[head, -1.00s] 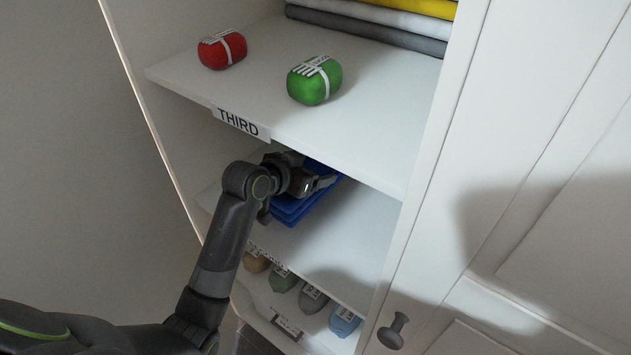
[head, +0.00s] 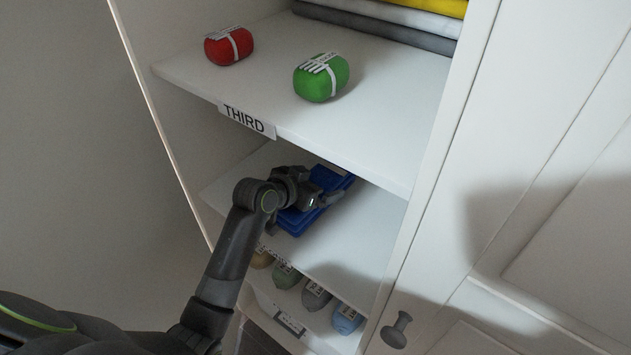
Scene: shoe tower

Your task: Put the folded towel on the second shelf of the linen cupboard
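The folded blue towel (head: 293,223) is inside the linen cupboard, at the shelf (head: 350,230) just below the one labelled THIRD. My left gripper (head: 308,213) is at the towel, with one finger over its upper right part and a dark finger part at its lower left edge. The wrist and fingers cover much of the towel. I cannot tell whether the fingers grip it, or whether it rests fully on the shelf. My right gripper is not in view.
The shelf above, with its THIRD label (head: 247,118), holds a red bundle (head: 228,47), a green bundle (head: 320,79) and folded cloths (head: 385,32). Several rolled items (head: 316,295) lie below. The cupboard door (head: 480,200) with its knob (head: 396,330) is at the right. Bare shelf lies right of the towel.

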